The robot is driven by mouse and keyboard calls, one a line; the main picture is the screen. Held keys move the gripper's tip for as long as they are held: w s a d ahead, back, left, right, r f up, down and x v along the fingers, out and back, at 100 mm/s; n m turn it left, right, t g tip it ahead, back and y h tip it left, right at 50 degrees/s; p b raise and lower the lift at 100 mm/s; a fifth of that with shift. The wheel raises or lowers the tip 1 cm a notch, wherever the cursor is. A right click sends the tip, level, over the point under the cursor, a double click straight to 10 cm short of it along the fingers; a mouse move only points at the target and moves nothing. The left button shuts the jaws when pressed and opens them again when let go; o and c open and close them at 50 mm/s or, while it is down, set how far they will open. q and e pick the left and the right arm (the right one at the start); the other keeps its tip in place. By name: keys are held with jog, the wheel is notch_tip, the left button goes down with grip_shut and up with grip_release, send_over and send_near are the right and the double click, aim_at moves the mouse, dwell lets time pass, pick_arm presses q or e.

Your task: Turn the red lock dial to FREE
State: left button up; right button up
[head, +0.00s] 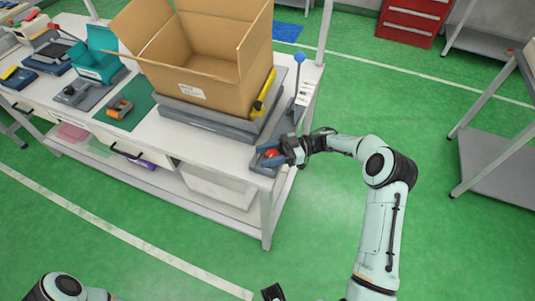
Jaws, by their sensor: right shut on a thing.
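The red lock dial (271,154) sits on a small dark base (261,168) at the near right corner of the white workbench (222,159). My right gripper (278,153) reaches in from the right and is shut on the dial. Its fingers cover much of the dial, so its markings and setting cannot be read. My left arm shows only at the bottom left. A dark piece at the bottom edge, near the middle, may be the left gripper, but its jaws cannot be made out.
An open cardboard box (205,88) stands on a grey platform (215,121) left of the dial. A lever with a blue knob (299,57) rises behind the dial. A teal bin (97,55) and an orange tool (120,109) lie further left. The green floor in front is clear.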

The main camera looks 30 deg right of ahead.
jog(key=shift+a+r+n+g, duration=0.1)
jog(key=shift+n+g, duration=0.6)
jog(key=shift+g, duration=0.4)
jog(key=shift+s+g, duration=0.1)
jog(key=shift+g, duration=0.2)
jog(key=o, duration=1)
jog(key=shift+a, duration=0.1)
jog(key=shift+c, duration=0.2)
